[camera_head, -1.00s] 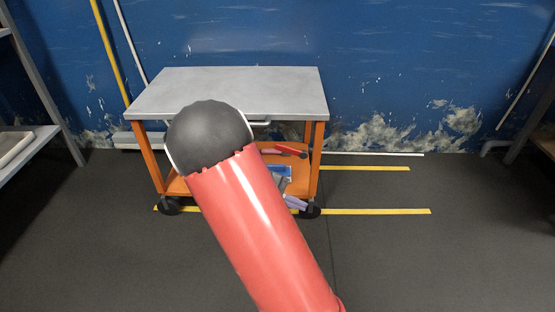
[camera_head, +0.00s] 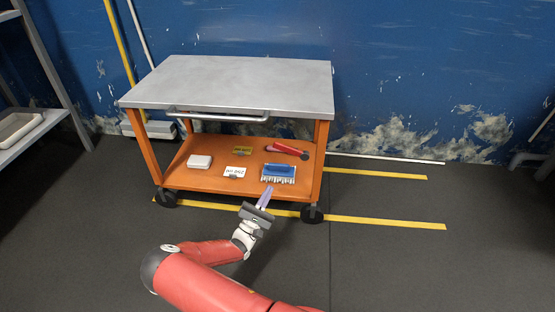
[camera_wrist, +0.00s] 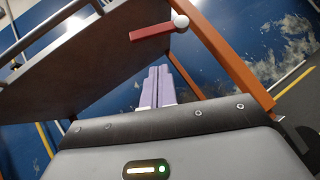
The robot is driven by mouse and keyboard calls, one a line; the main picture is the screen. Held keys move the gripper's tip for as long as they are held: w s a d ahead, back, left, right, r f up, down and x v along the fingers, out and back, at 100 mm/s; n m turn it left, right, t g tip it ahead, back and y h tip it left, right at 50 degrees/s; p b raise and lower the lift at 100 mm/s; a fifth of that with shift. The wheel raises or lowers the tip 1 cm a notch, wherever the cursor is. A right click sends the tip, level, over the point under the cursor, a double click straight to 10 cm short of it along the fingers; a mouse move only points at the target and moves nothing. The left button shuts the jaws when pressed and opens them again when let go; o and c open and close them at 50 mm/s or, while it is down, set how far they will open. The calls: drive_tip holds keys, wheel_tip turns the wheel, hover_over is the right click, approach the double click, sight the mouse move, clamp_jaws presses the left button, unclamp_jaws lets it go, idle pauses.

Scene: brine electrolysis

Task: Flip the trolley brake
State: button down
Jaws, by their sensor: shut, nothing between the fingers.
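The trolley (camera_head: 250,80) has a grey top, orange legs, an orange lower shelf and black casters. In the wrist view a red lever (camera_wrist: 152,33) with a white ball end (camera_wrist: 180,21) shows beyond the fingers, close to an orange leg (camera_wrist: 222,57). I cannot clearly match this lever to a part in the head view. My gripper (camera_head: 266,196) is low in front of the trolley, near its front right caster (camera_head: 312,214). Its two purple fingers (camera_wrist: 157,85) are shut together, empty, and appear apart from the lever.
The lower shelf holds a red tool-like item (camera_head: 285,149), a blue item (camera_head: 279,170), a white box (camera_head: 199,161) and small cards. Yellow floor lines (camera_head: 385,221) run by the trolley. A shelf rack (camera_head: 45,130) stands left. Floor to the right is clear.

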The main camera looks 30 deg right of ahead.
sight(291, 151)
drive_tip(key=f+n+t+y, duration=0.1)
drive_tip(key=t, duration=0.1)
drive_tip(key=w+a+f+n+t+y, duration=0.1)
drive_tip(key=n+t, duration=0.1)
drive_tip(key=shift+w, duration=0.1)
drive_tip(key=shift+r, duration=0.1)
drive_tip(key=s+r+x, duration=0.1)
drive_tip(key=s+x, duration=0.1)
drive_tip(key=x, duration=1)
drive_tip(key=shift+w+r, duration=0.15)
drive_tip(key=shift+r, duration=0.55)
drive_tip(key=shift+r, duration=0.1)
